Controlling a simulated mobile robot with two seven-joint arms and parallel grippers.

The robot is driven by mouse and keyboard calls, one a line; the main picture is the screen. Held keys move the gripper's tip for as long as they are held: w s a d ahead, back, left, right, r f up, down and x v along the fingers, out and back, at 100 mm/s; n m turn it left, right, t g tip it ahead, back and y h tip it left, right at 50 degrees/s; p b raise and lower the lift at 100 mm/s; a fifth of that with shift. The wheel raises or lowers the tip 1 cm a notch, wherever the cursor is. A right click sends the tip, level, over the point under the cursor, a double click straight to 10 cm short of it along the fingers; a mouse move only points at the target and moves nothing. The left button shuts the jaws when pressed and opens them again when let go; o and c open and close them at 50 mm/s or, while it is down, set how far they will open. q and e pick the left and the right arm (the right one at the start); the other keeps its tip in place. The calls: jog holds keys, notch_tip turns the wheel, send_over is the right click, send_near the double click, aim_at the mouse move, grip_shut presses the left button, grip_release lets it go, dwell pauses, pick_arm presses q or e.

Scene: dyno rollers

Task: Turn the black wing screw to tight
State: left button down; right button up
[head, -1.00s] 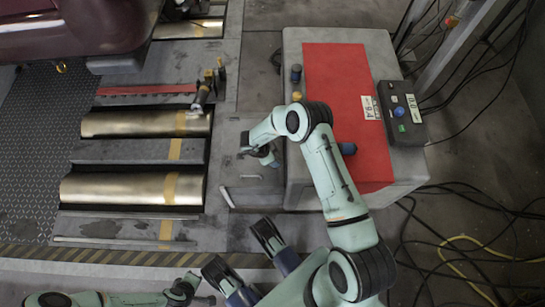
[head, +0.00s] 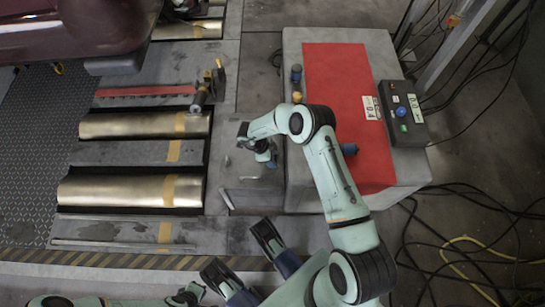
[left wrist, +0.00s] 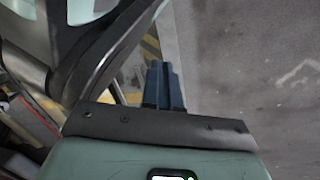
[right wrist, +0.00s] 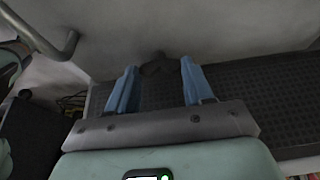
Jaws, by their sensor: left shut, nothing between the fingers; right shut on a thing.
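The black wing screw (right wrist: 160,66) is a dark winged shape on a pale grey surface in the right wrist view. My right gripper (right wrist: 159,68) has its blue fingers on either side of the screw, shut on it. The shadowed picture does not show how tight the screw is. In the head view my right gripper (head: 268,157) reaches down over a grey plate beside the rollers; the screw cannot be made out there. In the left wrist view my left gripper (left wrist: 163,68) has its blue fingers together, with nothing between them, away from the screw.
A grey bar handle (right wrist: 48,38) stands near the right gripper. Brass rollers (head: 130,190) lie to the left in the head view. A grey cabinet (head: 400,215) with a red mat (head: 340,80) and a control box (head: 403,113) stands right. Cables (head: 470,215) cross the floor.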

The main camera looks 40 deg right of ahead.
jog(key=o, duration=1)
jog(key=shift+o, duration=0.2)
jog(key=shift+r, duration=0.1)
pick_arm(q)
jog(key=w+r+t+p, duration=0.2)
jog(key=w+r+p, duration=0.1)
jog(key=w+r, duration=0.2)
jog(key=shift+w+d+r, duration=0.35)
jog(key=shift+w+d, duration=0.1)
jog(key=shift+w, duration=0.25)
pick_arm(e)
jog(key=v, duration=1.3)
jog(key=shift+a, duration=0.1)
